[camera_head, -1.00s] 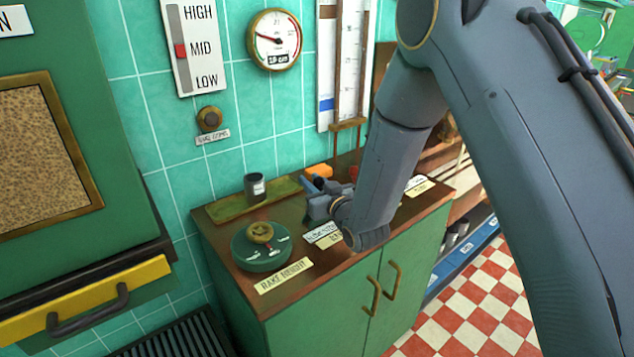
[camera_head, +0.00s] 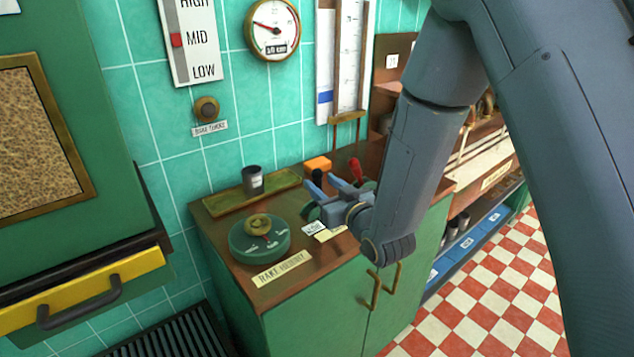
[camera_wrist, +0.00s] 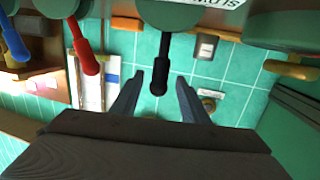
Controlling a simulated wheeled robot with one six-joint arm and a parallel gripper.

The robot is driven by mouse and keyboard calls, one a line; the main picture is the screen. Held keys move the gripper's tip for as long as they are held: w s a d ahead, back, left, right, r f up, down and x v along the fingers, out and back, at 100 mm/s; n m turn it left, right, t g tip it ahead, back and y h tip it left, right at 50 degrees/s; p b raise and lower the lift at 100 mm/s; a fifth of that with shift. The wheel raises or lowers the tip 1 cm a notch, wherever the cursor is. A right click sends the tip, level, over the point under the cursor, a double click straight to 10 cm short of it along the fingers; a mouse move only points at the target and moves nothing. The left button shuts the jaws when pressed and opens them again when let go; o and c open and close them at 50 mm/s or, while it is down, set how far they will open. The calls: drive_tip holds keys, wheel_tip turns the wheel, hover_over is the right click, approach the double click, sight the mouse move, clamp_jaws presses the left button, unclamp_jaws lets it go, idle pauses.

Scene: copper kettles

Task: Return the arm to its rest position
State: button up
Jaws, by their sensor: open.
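My gripper (camera_head: 312,197) is over the wooden counter top, with its fingers apart and nothing held. In the wrist view its two dark fingers (camera_wrist: 158,98) stand open. A black-handled lever (camera_wrist: 160,72) shows between them in that view, but I cannot tell how near it is. In the head view the black lever (camera_head: 318,178) rises just behind the fingers. My forearm comes down from the upper right and hides part of the counter.
A green dial (camera_head: 260,247) and a small dark cup (camera_head: 252,180) are left of my gripper. An orange block (camera_head: 318,163) and red lever (camera_head: 356,170) are behind it. The wrist view also shows a blue lever (camera_wrist: 14,40). A tiled wall backs the counter; checkered floor (camera_head: 490,310) is open at right.

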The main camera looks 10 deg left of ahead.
drive_tip(key=shift+s+d, duration=0.2)
drive_tip(key=shift+s, duration=0.05)
